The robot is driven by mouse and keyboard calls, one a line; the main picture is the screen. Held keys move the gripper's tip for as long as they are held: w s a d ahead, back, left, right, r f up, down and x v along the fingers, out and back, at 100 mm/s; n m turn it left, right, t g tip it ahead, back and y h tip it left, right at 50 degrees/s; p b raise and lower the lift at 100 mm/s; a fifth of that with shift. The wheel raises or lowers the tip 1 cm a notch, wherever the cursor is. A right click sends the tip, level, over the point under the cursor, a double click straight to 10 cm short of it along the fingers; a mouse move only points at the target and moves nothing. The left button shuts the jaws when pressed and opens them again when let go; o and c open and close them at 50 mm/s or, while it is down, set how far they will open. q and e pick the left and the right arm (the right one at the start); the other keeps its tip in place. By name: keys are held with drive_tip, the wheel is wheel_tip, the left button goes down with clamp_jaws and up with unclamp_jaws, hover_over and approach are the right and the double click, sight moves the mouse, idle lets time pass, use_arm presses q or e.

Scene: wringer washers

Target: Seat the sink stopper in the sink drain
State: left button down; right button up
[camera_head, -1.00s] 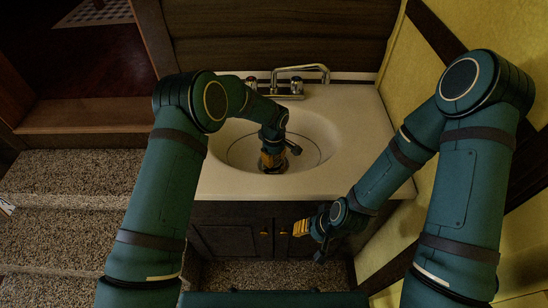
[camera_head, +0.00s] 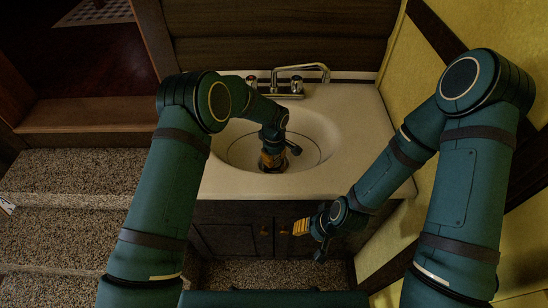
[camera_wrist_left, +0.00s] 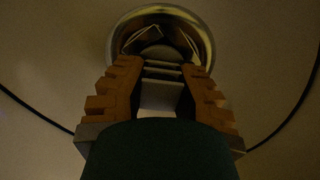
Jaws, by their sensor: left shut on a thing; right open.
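The sink drain (camera_wrist_left: 205,36) is a round metal ring in the basin floor, at the top middle of the left wrist view. My left gripper (camera_head: 272,162) points down into the basin over the drain; its orange fingers (camera_wrist_left: 160,70) show in the left wrist view. The fingers and wrist hide part of both, so I cannot tell whether the stopper is inside the drain. My right gripper (camera_head: 309,236) is open and empty in front of the cabinet.
The white sink basin (camera_head: 318,128) surrounds my left gripper. A faucet with two handles (camera_head: 297,85) stands behind it. The cabinet doors (camera_head: 235,240) are below the counter. A yellow wall (camera_head: 425,100) bounds the right side, and carpeted steps (camera_head: 75,180) are at the left.

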use_arm(q)
drive_tip(key=shift+s+f, duration=0.1)
drive_tip(key=shift+f, duration=0.3)
idle(1.4)
drive_tip(key=shift+c, duration=0.7)
unclamp_jaws()
drive_tip(key=shift+r, duration=0.1)
drive_tip(key=shift+r+p, duration=1.7)
drive_tip(key=shift+r, duration=1.75)
